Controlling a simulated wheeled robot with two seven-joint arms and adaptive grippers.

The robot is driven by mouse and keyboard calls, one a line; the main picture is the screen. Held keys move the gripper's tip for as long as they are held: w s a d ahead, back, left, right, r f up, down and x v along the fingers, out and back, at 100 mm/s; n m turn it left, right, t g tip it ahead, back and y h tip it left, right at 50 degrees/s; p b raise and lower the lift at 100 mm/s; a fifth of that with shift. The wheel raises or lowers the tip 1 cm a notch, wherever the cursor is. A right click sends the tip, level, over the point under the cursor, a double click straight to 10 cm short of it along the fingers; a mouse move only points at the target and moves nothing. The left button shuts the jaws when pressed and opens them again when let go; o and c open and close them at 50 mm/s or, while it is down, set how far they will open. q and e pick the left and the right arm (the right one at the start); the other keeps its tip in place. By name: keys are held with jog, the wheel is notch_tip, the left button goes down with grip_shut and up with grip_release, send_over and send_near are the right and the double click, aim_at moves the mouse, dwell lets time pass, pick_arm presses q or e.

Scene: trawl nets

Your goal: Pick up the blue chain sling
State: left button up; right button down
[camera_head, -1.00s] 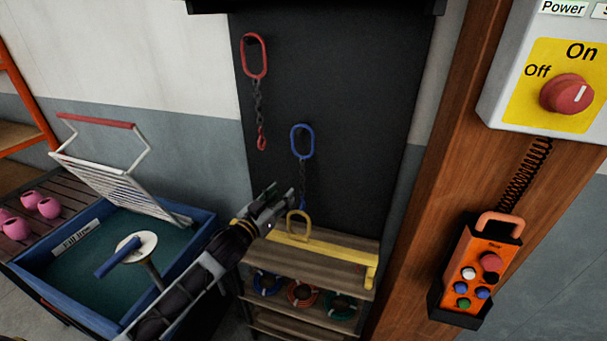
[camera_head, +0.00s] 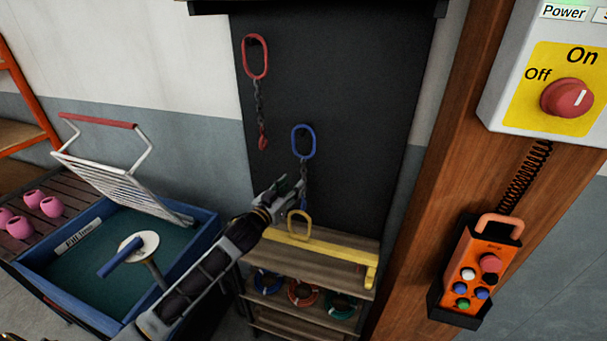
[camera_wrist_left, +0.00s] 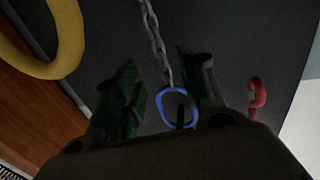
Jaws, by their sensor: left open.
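The blue chain sling (camera_head: 303,142) hangs on the dark board, its oval blue link at the top and its grey chain running down. My left gripper (camera_head: 287,186) is open and empty beside the lower chain, just left of it in the head view. In the left wrist view, the blue link (camera_wrist_left: 165,103) and chain (camera_wrist_left: 156,42) show between the two fingers of the left gripper (camera_wrist_left: 162,92). I cannot tell whether the fingers touch the chain. The chain's lower end is partly hidden near the gripper and yellow ring. My right gripper is not in view.
A red chain sling (camera_head: 256,58) hangs up and left on the board. A yellow lifting beam with a ring (camera_head: 300,226) lies on the wooden shelf (camera_head: 345,252) below. A blue-rimmed tub (camera_head: 205,236) stands left, and a wooden post (camera_head: 425,220) stands right.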

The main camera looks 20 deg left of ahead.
aim_at(302, 176)
pick_arm(q)
jog(key=shift+x, duration=1.7)
jog(key=shift+w, duration=0.1)
jog(key=shift+w+p, duration=0.2)
jog(key=shift+p, duration=0.1)
jog(key=shift+p+x, duration=0.45)
jog(key=shift+x, duration=1.95)
jog(key=shift+f, duration=0.1)
